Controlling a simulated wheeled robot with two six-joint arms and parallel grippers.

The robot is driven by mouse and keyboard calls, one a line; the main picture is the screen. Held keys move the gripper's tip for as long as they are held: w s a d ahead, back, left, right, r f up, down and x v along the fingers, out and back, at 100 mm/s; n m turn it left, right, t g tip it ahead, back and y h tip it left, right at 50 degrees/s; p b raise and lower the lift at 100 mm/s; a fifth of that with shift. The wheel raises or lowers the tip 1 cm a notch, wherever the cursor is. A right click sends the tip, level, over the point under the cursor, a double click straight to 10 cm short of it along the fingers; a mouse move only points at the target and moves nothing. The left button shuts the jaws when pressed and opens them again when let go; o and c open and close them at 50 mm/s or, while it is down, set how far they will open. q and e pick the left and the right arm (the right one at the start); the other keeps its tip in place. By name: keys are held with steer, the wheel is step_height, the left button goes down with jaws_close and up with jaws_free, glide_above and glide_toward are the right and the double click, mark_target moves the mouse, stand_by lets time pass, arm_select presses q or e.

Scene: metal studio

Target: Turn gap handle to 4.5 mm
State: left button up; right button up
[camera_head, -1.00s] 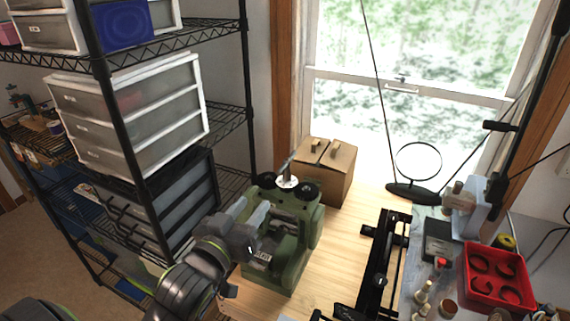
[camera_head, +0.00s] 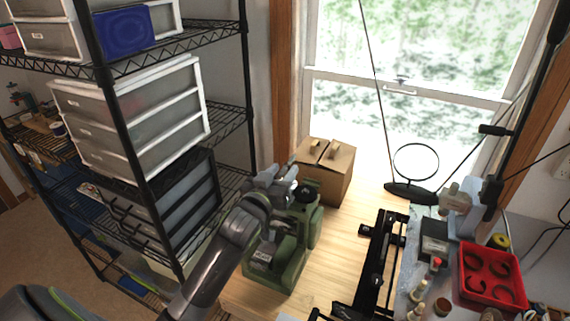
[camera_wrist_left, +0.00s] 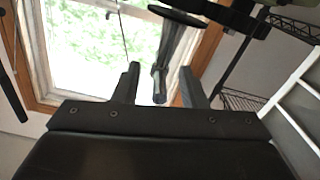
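The green rolling mill (camera_head: 290,262) stands on the wooden bench with a round black knob (camera_head: 306,192) on its top. My left gripper (camera_head: 280,171) is over the top of the mill and covers the second knob and most of the gap handle. In the left wrist view, the grey gap handle (camera_wrist_left: 160,86) lies between my two spread fingers, with space visible on both sides. I cannot tell whether either finger touches it. A dark disc (camera_wrist_left: 178,16) shows above the handle there. The gap reading is not legible. My right gripper is out of view.
A cardboard box (camera_head: 326,170) stands just behind the mill. Wire shelving with drawers (camera_head: 140,115) rises close on the left. A black rail tool (camera_head: 378,265) and a red tray (camera_head: 491,276) are to the right. Bare bench lies between mill and rail.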

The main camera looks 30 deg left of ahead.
arm_select(q)
steer(key=shift+w, duration=0.95)
steer(key=shift+c, duration=0.2)
jaws_close()
